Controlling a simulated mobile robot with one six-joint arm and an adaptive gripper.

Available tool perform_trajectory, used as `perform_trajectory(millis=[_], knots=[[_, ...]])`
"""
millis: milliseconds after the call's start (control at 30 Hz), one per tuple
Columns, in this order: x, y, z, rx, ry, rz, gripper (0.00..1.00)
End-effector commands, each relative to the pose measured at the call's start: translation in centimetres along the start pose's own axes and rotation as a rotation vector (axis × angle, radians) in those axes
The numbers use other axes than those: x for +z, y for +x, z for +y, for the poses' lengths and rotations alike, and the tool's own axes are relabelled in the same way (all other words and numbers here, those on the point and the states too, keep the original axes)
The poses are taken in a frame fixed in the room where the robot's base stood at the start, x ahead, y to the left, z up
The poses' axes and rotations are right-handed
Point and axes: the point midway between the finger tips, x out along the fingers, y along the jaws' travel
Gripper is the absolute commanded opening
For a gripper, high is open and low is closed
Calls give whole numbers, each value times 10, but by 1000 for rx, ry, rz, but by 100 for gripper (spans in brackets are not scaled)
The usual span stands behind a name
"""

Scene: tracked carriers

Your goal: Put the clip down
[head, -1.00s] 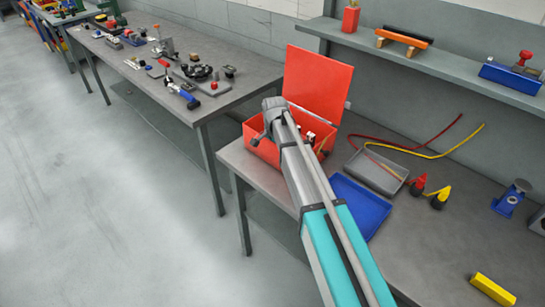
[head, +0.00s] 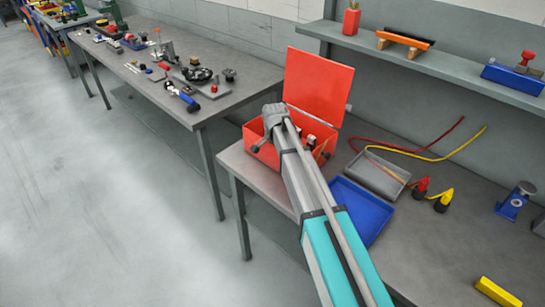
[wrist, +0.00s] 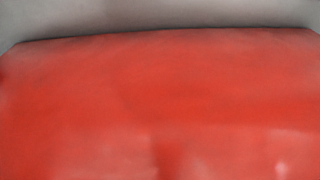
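Two clips with leads, one red (head: 420,188) and one yellow (head: 444,200), stand on the right bench in the head view, apart from my arm. Whether either is the task's clip, I cannot tell. My arm reaches over the open red box (head: 262,131), and its grey end is above the box's left part. My gripper's fingers do not show clearly in either view, so any clip in them is hidden. The wrist view shows only a blurred red surface (wrist: 160,90) close up, with a grey strip above it.
The box's red lid (head: 318,85) stands upright behind it. A grey tray (head: 378,180) and a blue tray (head: 362,208) lie to the right. A yellow block (head: 498,292) lies near the front. A shelf (head: 450,82) runs above. The left bench (head: 240,80) holds several tools.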

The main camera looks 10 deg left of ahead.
Motion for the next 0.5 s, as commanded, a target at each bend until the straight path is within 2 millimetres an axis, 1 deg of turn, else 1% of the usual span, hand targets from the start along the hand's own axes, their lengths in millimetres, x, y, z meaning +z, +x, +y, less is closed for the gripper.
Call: perform_trajectory(millis=[333,500], knots=[[0,-1,0,0,0,0,74],[0,-5,0,0,1,0,74]])
